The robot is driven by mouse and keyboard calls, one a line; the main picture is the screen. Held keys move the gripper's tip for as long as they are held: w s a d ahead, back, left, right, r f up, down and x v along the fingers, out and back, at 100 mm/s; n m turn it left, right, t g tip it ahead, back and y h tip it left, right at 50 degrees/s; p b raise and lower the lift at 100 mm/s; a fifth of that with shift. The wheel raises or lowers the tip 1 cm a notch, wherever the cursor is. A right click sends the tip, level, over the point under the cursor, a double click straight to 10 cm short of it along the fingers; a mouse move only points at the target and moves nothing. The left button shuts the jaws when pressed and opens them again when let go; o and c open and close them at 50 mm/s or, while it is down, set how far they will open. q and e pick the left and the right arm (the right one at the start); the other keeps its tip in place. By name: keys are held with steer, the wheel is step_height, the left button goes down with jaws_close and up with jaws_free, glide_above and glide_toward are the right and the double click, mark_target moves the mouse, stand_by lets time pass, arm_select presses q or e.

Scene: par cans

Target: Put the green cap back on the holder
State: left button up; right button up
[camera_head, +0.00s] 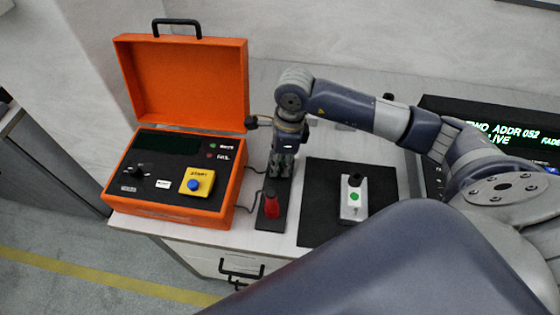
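No green cap can be made out in the head view. A narrow dark plate (268,224), which looks like the holder, lies beside the orange case, with a red cap-like piece (271,203) standing at its front. My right gripper (281,170) points down just behind the red piece, over the back part of the plate. Its fingers are small and dark, so whether they are open or hold something is unclear. My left gripper is not in view.
An open orange case (236,196) with a yellow box and blue button (196,183) stands at left. A white box (349,208) with a green dot and black knob sits on a black mat (318,226). A display unit (500,122) is at right. My arm link covers the lower right.

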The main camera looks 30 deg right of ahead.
steer(key=o, duration=0.5)
steer(key=shift+f, duration=0.1)
